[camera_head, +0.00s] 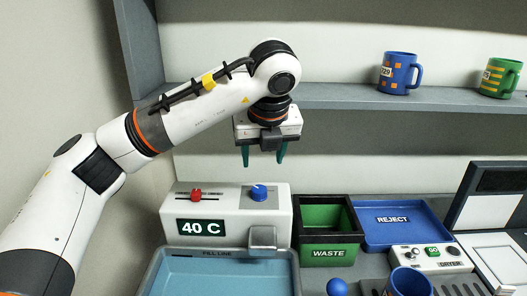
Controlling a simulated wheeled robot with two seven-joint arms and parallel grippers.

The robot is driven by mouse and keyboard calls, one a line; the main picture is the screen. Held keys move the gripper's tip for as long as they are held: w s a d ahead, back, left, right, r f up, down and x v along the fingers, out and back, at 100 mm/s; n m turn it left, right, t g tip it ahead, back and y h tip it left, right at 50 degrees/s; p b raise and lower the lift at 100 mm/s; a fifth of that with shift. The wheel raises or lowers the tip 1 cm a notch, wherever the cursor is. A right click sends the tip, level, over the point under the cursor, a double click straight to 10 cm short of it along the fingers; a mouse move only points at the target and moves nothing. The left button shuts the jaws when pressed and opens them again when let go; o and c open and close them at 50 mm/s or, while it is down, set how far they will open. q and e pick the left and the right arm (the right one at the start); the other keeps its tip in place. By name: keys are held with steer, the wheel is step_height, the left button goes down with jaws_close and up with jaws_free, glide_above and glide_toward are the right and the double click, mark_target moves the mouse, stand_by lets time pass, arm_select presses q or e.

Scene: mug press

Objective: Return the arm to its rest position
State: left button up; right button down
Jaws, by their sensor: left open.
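My left arm comes in from the left, bends at a high elbow and hangs its gripper (264,156) pointing down. The gripper is open, with its two green fingertips apart and nothing between them. It is in the air above the back of the white control box (225,213) marked "40 C", clear of the box top. My right gripper is not in the picture.
A blue basin (220,277) lies in front of the box. A green waste bin (330,231), blue reject tray (397,217) and dryer panel (432,258) stand right. A blue mug (408,281) is at the front. A shelf holds a blue mug (397,73) and green mug (500,77).

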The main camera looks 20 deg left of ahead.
arm_select(q)
steer(key=shift+s+r, duration=0.15)
steer(key=shift+r, duration=0.2)
